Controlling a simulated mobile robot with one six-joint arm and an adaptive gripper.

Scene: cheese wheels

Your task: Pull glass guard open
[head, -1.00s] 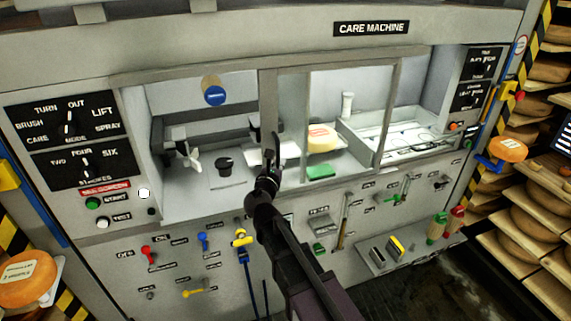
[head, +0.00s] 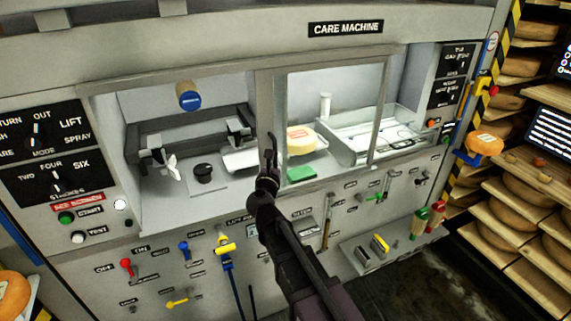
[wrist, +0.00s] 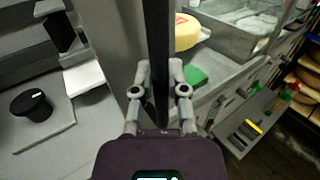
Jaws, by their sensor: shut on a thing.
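The glass guard (head: 264,108) is a sliding pane with a grey upright at its left edge, in the window of the care machine (head: 200,60). Its left edge now stands close to the machine's middle post, with the left bay uncovered. My gripper (head: 270,168) is in front of this edge. In the wrist view my gripper (wrist: 160,92) is shut on a dark upright bar, the guard's handle (wrist: 160,35), which runs between its fingers.
A cheese wheel (head: 301,139) and a green block (head: 301,173) lie behind the glass. A black knob (head: 203,173) stands in the left bay. Levers and a low shelf (head: 400,250) jut from the front panel. Dark floor shows at the lower right.

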